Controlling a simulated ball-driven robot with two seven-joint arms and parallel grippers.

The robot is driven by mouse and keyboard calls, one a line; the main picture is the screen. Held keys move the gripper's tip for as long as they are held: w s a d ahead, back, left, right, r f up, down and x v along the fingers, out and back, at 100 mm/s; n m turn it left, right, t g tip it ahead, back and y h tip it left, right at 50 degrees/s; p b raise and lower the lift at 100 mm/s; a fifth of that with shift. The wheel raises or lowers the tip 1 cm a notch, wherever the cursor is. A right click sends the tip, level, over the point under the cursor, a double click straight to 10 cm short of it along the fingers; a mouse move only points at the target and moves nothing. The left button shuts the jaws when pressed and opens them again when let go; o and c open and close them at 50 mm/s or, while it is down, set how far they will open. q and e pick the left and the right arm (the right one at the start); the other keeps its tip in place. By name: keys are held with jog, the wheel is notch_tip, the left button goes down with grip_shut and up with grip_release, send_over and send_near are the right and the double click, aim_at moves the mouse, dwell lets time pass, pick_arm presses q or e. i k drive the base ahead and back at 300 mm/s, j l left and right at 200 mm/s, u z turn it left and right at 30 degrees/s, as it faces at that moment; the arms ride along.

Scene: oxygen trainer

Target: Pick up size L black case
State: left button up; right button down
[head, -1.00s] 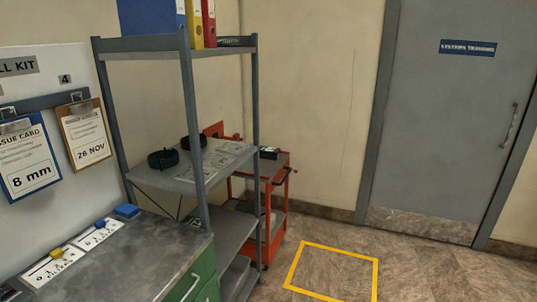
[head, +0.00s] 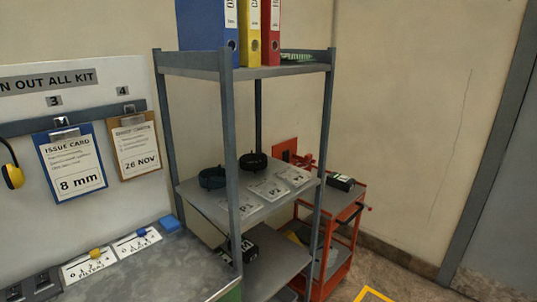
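A black case-like item (head: 241,248) sits on the lower shelf of the grey rack, partly hidden by the rack's front post. Another small black item with a pale green label (head: 342,182) lies on top of the red cart. Their markings are too small to read, so I cannot tell which, if either, is the size L case. Neither of my grippers is in view.
The grey rack (head: 226,150) holds binders (head: 207,28) on top and two dark round items (head: 212,178) with label cards on its middle shelf. The red cart (head: 330,260) stands behind right. A grey bench (head: 175,270) is front left. Yellow floor marking (head: 372,295) shows lower right.

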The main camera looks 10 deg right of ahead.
aim_at(337, 180)
jog(key=i+l, duration=0.2)
jog(key=l, duration=0.25)
jog(key=i+l, duration=0.15)
jog(key=l, duration=0.3)
jog(key=i+l, duration=0.2)
jog(key=l, duration=0.25)
jog(key=i+l+u, duration=0.1)
jog(key=l, duration=0.3)
jog(key=i+l, duration=0.2)
jog(key=l, duration=0.25)
jog(key=i+l, duration=0.2)
jog(key=l, duration=0.3)
jog(key=i+l, duration=0.15)
jog(key=l, duration=0.3)
jog(key=i+l+u, duration=0.1)
jog(key=l, duration=0.35)
jog(key=i, duration=0.05)
